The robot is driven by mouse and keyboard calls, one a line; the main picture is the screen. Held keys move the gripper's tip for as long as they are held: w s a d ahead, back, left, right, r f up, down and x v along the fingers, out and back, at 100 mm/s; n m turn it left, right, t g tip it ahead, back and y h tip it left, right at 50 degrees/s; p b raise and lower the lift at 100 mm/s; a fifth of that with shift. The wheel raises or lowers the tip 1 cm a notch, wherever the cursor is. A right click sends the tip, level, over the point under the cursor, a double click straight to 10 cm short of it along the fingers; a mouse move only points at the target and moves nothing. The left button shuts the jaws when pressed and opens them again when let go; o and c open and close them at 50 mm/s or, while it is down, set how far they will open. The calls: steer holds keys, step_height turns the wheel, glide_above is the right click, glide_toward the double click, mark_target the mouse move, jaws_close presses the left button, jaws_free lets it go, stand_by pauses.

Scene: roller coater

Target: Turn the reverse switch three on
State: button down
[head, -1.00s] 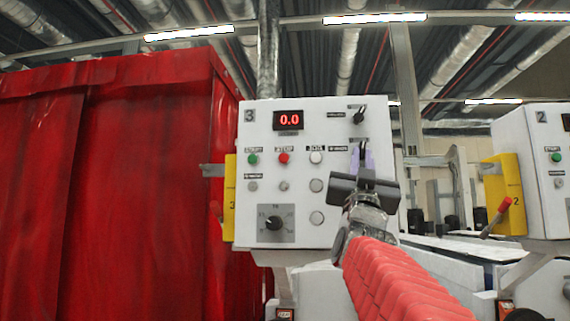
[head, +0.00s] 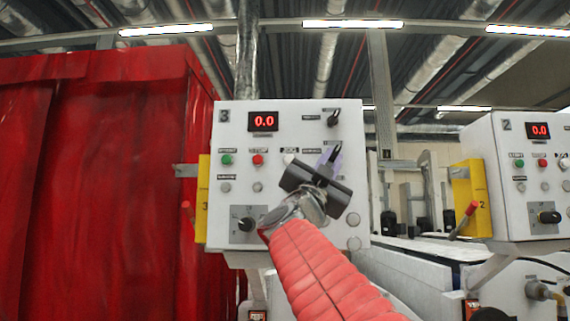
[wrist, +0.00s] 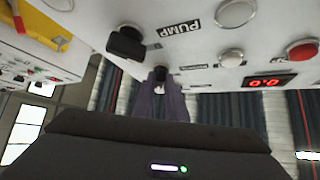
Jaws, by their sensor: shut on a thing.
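The white control panel marked 3 (head: 230,135) stands in the middle of the head view. My gripper (head: 332,153) is at its right side, with its pale purple fingers against the panel face. In the wrist view my gripper (wrist: 162,82) is shut on a small black knob, the reverse switch (wrist: 160,72). The fingers cover most of this switch, so its setting is hard to tell. Another black knob (head: 333,118) sits just above my fingers in the head view. A larger black knob (wrist: 127,42), beside the PUMP label (wrist: 180,28), shows near my fingers in the wrist view.
The panel's red display (head: 263,121) reads 0.0. A green button (head: 226,160), a red button (head: 258,160) and a dial (head: 246,224) are on its left part. A red curtain (head: 95,180) hangs at left. A panel marked 2 (head: 520,205) stands at right.

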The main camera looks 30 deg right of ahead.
steer(key=shift+r, duration=0.1)
steer(key=c, duration=1.8)
jaws_free()
steer(key=shift+a+f, duration=0.15)
steer(key=shift+f, duration=0.05)
steer(key=v, duration=1.3)
steer(key=shift+a+f, duration=0.2)
steer(key=shift+f, duration=0.05)
